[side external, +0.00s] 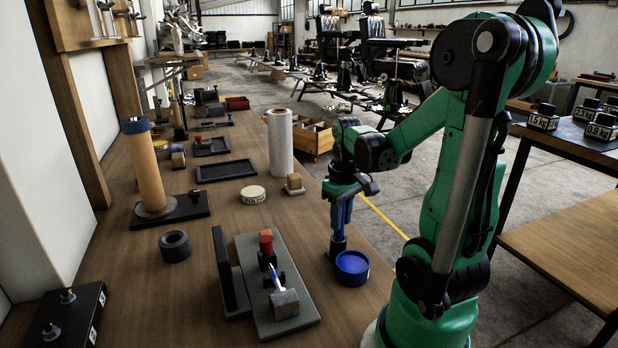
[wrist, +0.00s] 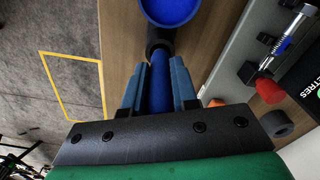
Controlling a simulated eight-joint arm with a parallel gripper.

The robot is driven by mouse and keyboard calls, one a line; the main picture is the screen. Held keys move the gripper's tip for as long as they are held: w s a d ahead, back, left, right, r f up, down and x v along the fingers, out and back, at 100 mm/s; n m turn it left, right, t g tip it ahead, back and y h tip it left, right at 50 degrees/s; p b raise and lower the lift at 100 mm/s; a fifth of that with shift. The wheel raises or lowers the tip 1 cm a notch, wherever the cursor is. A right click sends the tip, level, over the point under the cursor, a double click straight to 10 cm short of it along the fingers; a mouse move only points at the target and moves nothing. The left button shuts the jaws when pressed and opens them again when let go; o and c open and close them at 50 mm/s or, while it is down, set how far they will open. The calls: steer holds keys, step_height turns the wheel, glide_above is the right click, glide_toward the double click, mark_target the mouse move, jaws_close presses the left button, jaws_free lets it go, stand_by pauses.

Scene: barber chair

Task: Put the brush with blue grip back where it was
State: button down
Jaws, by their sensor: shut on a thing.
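My gripper (side external: 341,208) points down at the table's right edge, shut on the brush with blue grip. In the wrist view the blue grip (wrist: 160,82) lies between the two blue fingers of my gripper (wrist: 159,68). A black part (wrist: 160,40) shows at the grip's far end; in the side view it is low, just behind a round blue dish (side external: 352,266). The dish also shows in the wrist view (wrist: 172,8). I cannot tell whether the brush's lower end touches the table. Bristles are not distinguishable.
Left of my gripper lies a grey board (side external: 250,274) with a red-topped part (side external: 266,242) and a metal bolt. A black ring (side external: 175,246), a white roll (side external: 280,143), a small wooden block (side external: 294,181) and a black tray (side external: 226,169) stand on the wooden table (side external: 205,222).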

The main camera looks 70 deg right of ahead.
steer(key=c, duration=0.7)
jaws_free()
step_height(320, 180, up, 12)
steer(key=shift+f, duration=0.1)
steer(key=shift+w+a, duration=0.2)
steer(key=shift+a, duration=0.05)
steer(key=w+a+f+n+t, duration=0.1)
steer(key=w+a+f+t, duration=0.1)
steer(key=a, duration=0.4)
steer(key=w+a+f+n+t, duration=0.2)
steer(key=w+a, duration=0.1)
steer(key=a, duration=0.3)
steer(key=w+a+f+n+t, duration=0.1)
steer(key=w+a+f+t, duration=0.1)
steer(key=a, duration=0.4)
steer(key=shift+w+a+t, duration=0.2)
steer(key=shift+w+t, duration=0.3)
steer(key=shift+w, duration=0.25)
